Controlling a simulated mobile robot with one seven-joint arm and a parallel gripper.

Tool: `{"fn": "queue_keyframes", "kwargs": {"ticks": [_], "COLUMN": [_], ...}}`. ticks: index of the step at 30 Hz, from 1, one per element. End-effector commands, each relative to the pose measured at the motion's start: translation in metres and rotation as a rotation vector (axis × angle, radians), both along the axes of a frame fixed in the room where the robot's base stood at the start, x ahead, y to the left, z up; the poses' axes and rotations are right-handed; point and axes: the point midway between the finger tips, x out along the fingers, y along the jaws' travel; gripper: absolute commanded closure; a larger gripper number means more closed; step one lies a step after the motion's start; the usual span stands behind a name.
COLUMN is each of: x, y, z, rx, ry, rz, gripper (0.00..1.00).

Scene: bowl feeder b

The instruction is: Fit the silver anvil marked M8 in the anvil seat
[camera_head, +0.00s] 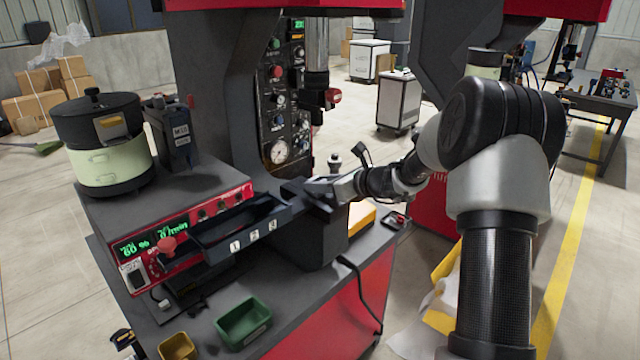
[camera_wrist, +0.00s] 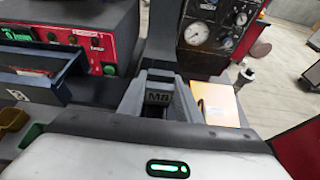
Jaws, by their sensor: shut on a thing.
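My gripper (camera_head: 322,188) reaches in from the right, low in front of the press column, above the dark block (camera_head: 322,245) at the bench edge. In the wrist view its grey fingers (camera_wrist: 160,95) point away from the camera. A grey piece marked M8, the anvil (camera_wrist: 158,97), shows between them, and the gripper is shut on it. In the head view the anvil cannot be told apart from the fingers. The anvil seat cannot be made out; the gripper and arm cover that area. Whether the anvil touches anything below is not clear.
The press ram (camera_head: 317,60) hangs above and behind my gripper. A dark tray (camera_head: 240,228) labelled 1, 2, 3 is close on the left. A silver-topped post (camera_head: 335,162) stands behind; a yellow box (camera_head: 362,216) is right. A green bin (camera_head: 243,322) sits in front.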

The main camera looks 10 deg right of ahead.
Motion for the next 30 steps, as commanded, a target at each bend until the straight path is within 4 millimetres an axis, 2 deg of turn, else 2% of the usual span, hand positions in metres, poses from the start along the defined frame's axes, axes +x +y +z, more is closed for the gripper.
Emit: {"fn": "queue_keyframes", "kwargs": {"ticks": [4, 5, 8, 20, 26, 30], "x": [0.0, 0.0, 0.0, -0.005, -0.03, -0.057], "y": [0.0, 0.0, 0.0, -0.004, -0.024, -0.044], "z": [-0.004, -0.002, -0.002, -0.001, 0.013, 0.027], "rx": [0.0, 0.0, 0.0, -0.001, -0.001, -0.001], "ry": [-0.002, -0.002, -0.002, 0.001, -0.001, -0.002], "rz": [0.0, 0.0, 0.0, -0.001, -0.004, -0.006], "gripper": [1.0, 0.66, 0.49, 0.47, 0.47, 0.47]}}
